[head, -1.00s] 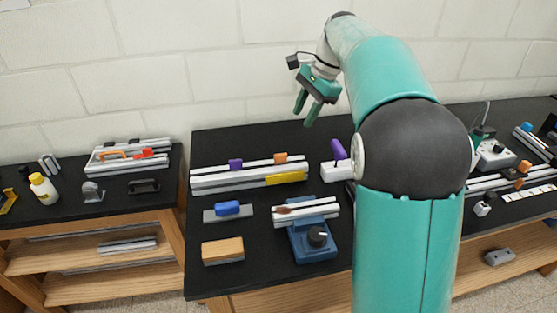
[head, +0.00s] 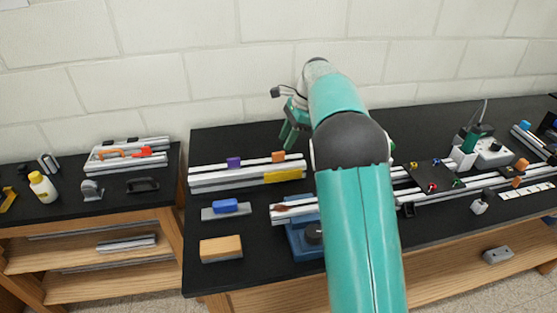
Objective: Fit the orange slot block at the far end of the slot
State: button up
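A small orange block (head: 278,157) sits in the top of the aluminium extrusion rail (head: 215,180), near the rail's right end. A purple block (head: 234,162) sits on the same rail, left of the orange one. A yellow strip (head: 284,174) lies along the rail's front right side. My gripper (head: 288,136) hangs with its teal fingers pointing down, just above and behind the orange block in the picture. The fingers overlap from this angle, so their gap is hidden; nothing is seen held.
A blue block on a grey plate (head: 226,207), a wood-topped block (head: 221,248) and a blue fixture (head: 300,246) stand in front of the rail. My arm hides the bench middle. More rails and a dark plate (head: 432,175) lie right. A left bench holds a bottle (head: 42,186).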

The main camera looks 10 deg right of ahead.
aim_at(280, 152)
jog(key=x, duration=0.5)
jog(key=shift+s+a+f, duration=0.1)
jog(key=shift+a+f, duration=0.1)
jog(key=shift+f, duration=0.1)
jog(key=shift+c, duration=0.5)
grip_shut()
